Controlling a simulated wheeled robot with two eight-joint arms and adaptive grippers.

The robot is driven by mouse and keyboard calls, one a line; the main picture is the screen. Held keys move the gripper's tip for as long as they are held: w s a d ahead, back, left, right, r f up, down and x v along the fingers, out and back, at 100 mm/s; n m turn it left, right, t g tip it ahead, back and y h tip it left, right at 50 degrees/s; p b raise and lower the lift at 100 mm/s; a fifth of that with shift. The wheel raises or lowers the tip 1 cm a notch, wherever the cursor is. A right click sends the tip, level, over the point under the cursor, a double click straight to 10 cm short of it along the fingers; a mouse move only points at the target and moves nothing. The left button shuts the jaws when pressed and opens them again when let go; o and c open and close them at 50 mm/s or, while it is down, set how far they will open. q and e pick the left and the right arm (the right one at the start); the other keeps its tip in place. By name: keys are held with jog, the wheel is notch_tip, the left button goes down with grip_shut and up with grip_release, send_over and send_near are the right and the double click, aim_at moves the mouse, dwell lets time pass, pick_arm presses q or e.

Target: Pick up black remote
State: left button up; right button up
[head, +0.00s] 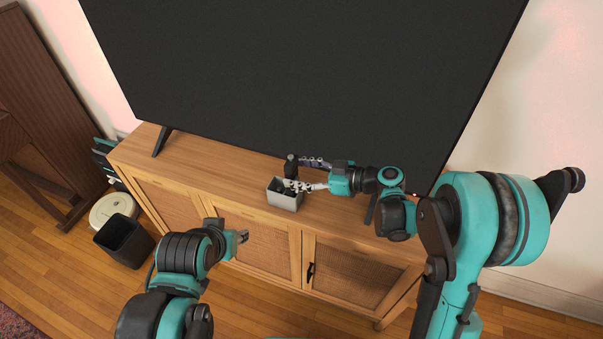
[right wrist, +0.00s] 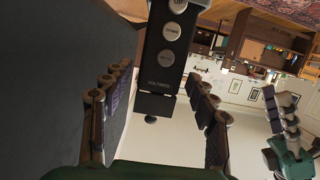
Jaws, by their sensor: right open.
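The black remote (head: 291,167) stands upright in a small light grey box (head: 287,203) on the TV cabinet. In the right wrist view the remote (right wrist: 166,65) has round grey buttons and lies between the two fingers of my right gripper (right wrist: 160,80). These fingers are open, with a gap on each side of the remote. In the head view my right gripper (head: 306,174) reaches in from the right just above the box, a finger on either side of the remote. My left gripper (head: 237,242) hangs in front of the cabinet, away from the remote; its jaws are too small to judge.
A large dark television (head: 300,75) stands close behind the box on the wooden cabinet (head: 190,162). Other dark items in the box are unclear. A black bin (head: 124,243) and a round whitish device (head: 108,208) stand on the floor at left. The cabinet top left of the box is clear.

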jog(key=shift+c, duration=0.3)
jog(key=c, duration=1)
jog(key=shift+o, duration=0.2)
jog(key=shift+r, duration=0.15)
notch_tip(320, 180, up, 8)
jog(key=p, duration=0.6)
jog(key=shift+r, duration=0.15)
